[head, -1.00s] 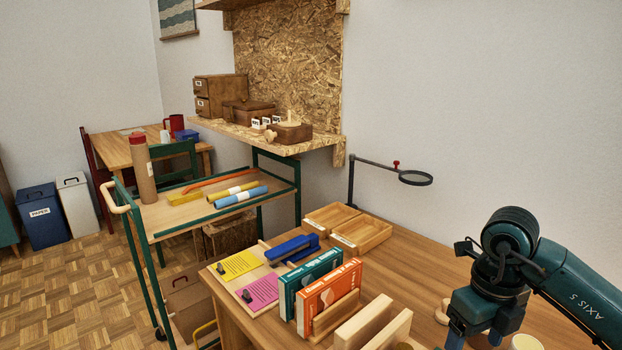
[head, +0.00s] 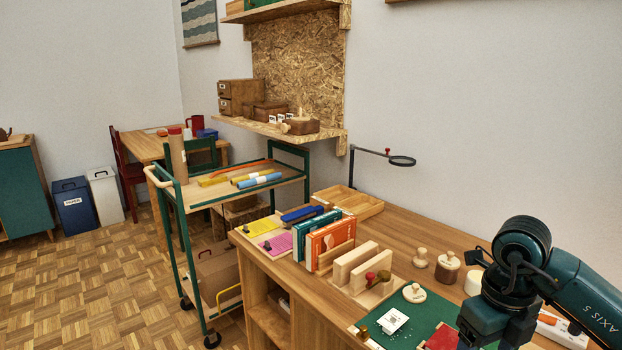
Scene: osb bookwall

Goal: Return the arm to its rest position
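My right arm comes in from the right edge, dark teal with "AXIS 5" on it. My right gripper (head: 485,325) hangs at its end over the desk's front right, above the green mat (head: 437,309). Its fingertips are cut off or hidden at the bottom of the head view, so I cannot tell how far apart they are or whether they hold anything. A red piece (head: 441,338) lies on the mat just left of the gripper. My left gripper is not in view.
Books (head: 330,240) stand in a wooden holder on the desk. Wooden stamps (head: 447,267), a white candle-like cylinder (head: 473,283) and a magnifier on an arm (head: 402,160) stand nearby. A green-framed trolley (head: 228,188) is left of the desk. Parquet floor is free at the left.

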